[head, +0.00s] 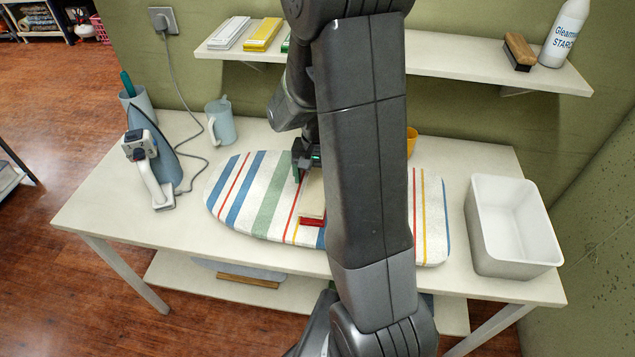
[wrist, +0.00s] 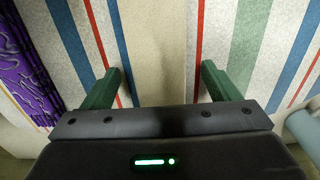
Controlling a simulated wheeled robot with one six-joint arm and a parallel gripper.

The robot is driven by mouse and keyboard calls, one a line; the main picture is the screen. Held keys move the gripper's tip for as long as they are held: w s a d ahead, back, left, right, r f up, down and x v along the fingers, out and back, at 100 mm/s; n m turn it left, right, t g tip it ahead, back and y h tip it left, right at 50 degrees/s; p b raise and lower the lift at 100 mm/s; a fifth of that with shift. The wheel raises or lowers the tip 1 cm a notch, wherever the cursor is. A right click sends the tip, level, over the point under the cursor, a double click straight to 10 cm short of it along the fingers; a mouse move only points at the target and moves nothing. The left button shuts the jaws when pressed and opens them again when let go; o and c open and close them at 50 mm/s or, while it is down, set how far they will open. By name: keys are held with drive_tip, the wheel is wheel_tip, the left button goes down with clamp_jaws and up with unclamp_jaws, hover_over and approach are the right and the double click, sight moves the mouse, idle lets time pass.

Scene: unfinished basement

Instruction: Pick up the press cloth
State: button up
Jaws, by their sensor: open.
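A flat beige piece (head: 314,192), which looks like the press cloth, lies on the striped ironing board (head: 232,193), with a red part at its near end. My arm hides its right side in the head view. In the wrist view the beige cloth (wrist: 158,45) runs as a strip between my two green fingers, with board showing on both sides. My gripper (wrist: 160,72) is open, one finger on each side of the strip; I cannot tell whether the fingers touch the board. It also shows in the head view (head: 306,160).
An iron (head: 150,165) with its cord and a mug (head: 220,125) stand left on the table. A white bin (head: 512,228) stands right. A shelf (head: 455,55) runs along the wall behind. A purple patterned thing (wrist: 28,60) lies beside the strip in the wrist view.

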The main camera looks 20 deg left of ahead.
drive_tip(key=shift+d+f, duration=0.1)
drive_tip(key=c, duration=1.1)
drive_tip(key=shift+o, duration=0.2)
